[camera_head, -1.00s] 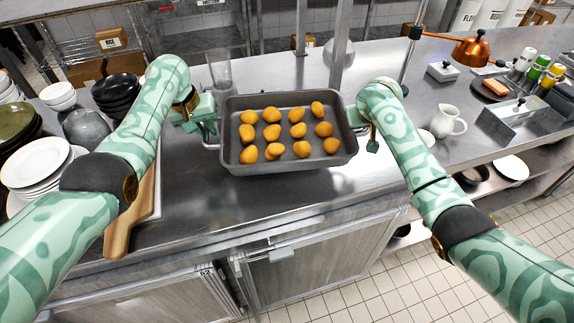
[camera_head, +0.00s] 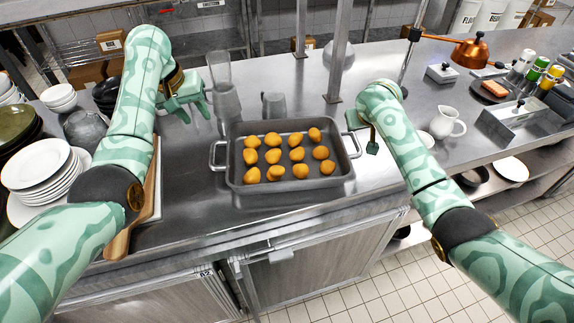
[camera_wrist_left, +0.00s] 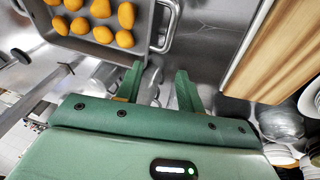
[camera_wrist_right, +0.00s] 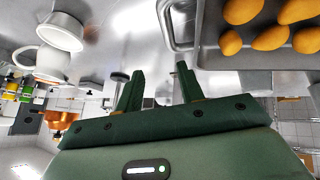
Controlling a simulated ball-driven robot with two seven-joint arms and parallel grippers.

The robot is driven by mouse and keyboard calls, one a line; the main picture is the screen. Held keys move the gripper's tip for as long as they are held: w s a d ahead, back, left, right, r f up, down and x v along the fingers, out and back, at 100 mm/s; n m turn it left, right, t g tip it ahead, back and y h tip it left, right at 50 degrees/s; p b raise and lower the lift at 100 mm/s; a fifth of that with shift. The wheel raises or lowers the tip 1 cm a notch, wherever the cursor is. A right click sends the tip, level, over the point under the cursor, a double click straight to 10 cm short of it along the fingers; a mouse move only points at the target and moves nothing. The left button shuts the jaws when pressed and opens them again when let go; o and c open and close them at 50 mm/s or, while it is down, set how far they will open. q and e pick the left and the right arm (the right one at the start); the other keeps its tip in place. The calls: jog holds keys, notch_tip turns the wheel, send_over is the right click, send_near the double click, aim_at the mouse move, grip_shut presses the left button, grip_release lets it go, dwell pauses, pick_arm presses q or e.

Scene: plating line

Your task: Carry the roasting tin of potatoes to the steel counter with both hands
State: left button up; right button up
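The grey roasting tin (camera_head: 290,187) of golden potatoes (camera_head: 296,154) sits level on the steel counter (camera_head: 190,200). Its left handle (camera_head: 217,156) is bare. My left gripper (camera_head: 193,108) is open and empty, behind and left of that handle; its spread fingers also show in the left wrist view (camera_wrist_left: 160,85), apart from the tin. My right gripper (camera_head: 363,132) is beside the tin's right end, near the right handle (camera_head: 354,145). In the right wrist view its fingers (camera_wrist_right: 158,85) are spread with nothing between them, and the handle (camera_wrist_right: 172,28) lies beyond the tips.
A clear glass (camera_head: 219,68) and a grey mug (camera_head: 273,105) stand behind the tin. A wooden board (camera_head: 118,240) and stacked white plates (camera_head: 45,165) are at the left. A white jug (camera_head: 447,122) stands at the right. A steel post (camera_head: 339,50) rises behind the tin.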

jog(key=shift+r, duration=0.1)
pick_arm(q)
jog(key=v, duration=0.4)
jog(key=shift+r, duration=0.3)
pick_arm(e)
jog(key=v, duration=1.1)
jog(key=shift+s+r, duration=0.25)
jog(key=shift+r, duration=0.05)
